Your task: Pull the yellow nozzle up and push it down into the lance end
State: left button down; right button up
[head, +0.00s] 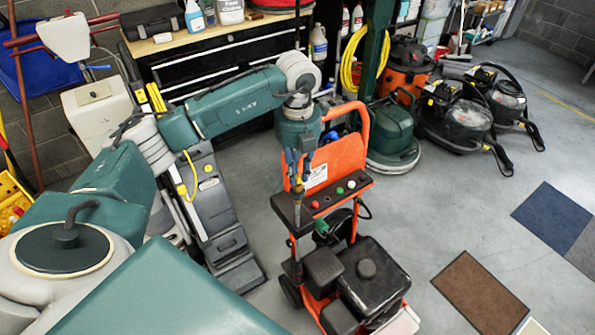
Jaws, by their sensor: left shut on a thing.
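The orange pressure washer (336,155) stands on the grey floor in the middle of the head view. Its dark panel (330,199) carries small red (315,204), green (340,190) and white (352,184) nozzles in a row. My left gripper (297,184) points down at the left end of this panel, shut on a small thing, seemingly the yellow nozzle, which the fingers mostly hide. The dark lance (297,245) stands upright just below the gripper. Whether the held thing touches the lance end or the panel I cannot tell. My right gripper is not in view.
A black tool cabinet (207,80) with bottles on top stands behind. A green floor machine (392,140) and orange and black vacuums (458,115) stand at the back right. Floor mats (481,290) lie to the right, with open floor around them.

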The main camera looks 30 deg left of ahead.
aim_at(298, 176)
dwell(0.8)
pick_arm(q)
jog(key=shift+f+b, duration=0.55)
dwell(0.8)
jog(key=c, duration=1.5)
grip_release()
jog(key=shift+c, duration=0.2)
notch_tip(298, 176, up, 12)
